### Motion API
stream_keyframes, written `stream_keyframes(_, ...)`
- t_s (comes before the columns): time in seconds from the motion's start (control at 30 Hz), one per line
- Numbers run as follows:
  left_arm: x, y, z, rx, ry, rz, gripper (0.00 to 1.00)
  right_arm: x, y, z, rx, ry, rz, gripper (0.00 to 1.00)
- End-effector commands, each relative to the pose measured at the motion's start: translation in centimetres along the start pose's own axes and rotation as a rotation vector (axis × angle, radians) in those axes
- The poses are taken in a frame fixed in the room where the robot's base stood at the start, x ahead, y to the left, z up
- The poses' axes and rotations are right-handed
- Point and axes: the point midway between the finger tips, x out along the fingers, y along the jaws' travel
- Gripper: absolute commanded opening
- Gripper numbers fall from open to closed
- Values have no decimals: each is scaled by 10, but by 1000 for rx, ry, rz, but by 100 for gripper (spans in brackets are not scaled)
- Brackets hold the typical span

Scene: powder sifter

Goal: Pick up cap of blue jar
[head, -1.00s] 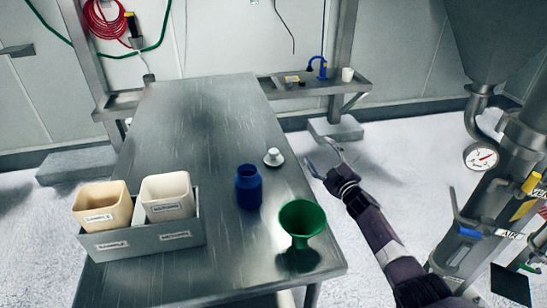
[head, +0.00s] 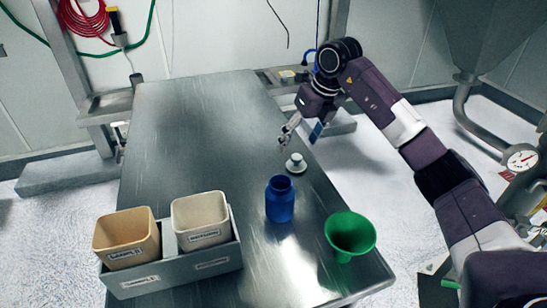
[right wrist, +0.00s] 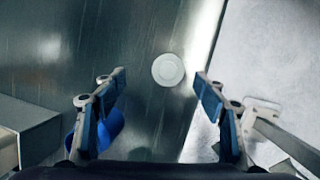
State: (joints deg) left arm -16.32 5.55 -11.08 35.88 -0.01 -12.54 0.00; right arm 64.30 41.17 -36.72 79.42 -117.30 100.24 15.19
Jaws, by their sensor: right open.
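The blue jar (head: 280,199) stands upright and uncapped on the steel table (head: 200,130). A white cap (head: 295,163) with a knob lies on the table just behind the jar, near the right edge. My right gripper (head: 285,140) is above the table, just behind the cap and a little to its left. In the right wrist view the gripper (right wrist: 160,98) is open and empty, and the cap (right wrist: 168,70) shows as a white disc beyond and between the fingertips. The blue jar (right wrist: 110,126) shows partly behind the left finger there. My left gripper is not in view.
A green funnel (head: 350,234) stands at the table's front right. A grey tray (head: 180,274) holds a tan bin (head: 126,238) and a white bin (head: 201,220) at the front left. The table's left and back areas are clear.

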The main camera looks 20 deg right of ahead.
Motion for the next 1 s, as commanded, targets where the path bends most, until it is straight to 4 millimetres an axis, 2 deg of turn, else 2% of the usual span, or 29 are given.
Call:
stream_keyframes(0.13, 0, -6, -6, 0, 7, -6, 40, 0, -14, -12, -29, 34, -93, 65)
stream_keyframes(0.23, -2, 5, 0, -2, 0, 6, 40, 9, -16, -14, -33, 43, -107, 65)
stream_keyframes(0.4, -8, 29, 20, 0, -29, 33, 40, 28, -16, -14, -33, 42, -103, 65)
stream_keyframes(0.47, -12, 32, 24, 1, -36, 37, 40, 35, -14, -13, -34, 42, -102, 65)
stream_keyframes(0.7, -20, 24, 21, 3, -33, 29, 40, 69, -14, -12, -32, 41, -101, 65)
stream_keyframes(1.0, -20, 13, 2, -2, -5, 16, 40, 77, -15, -12, -34, 37, -101, 65)
